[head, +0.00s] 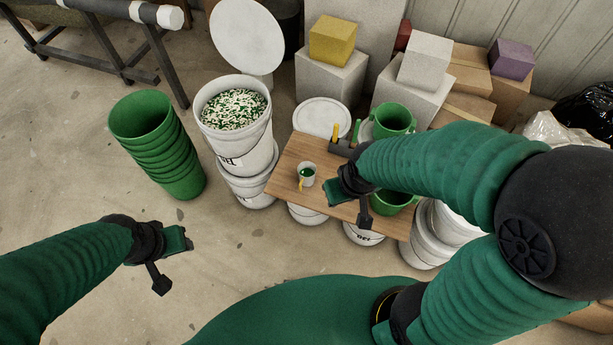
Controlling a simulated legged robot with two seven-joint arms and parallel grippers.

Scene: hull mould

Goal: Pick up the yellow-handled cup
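The small white cup (307,172) stands on the wooden board (287,160), near its left part. It has a yellow handle at its lower left side and something green inside. My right gripper (351,205) is just to the right of the cup, over the board, with its two fingers apart and nothing seen between them. Whether a finger touches the cup cannot be told, but a gap shows between them. My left gripper (170,261) is open and empty over the bare floor at the lower left, far from the board.
Green cups (393,117) stand at the board's right, partly hidden by my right arm. A yellow upright piece (336,131) stands behind the white cup. Left are a bucket of pellets (234,110) and stacked green buckets (151,132). Boxes (331,75) fill the back.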

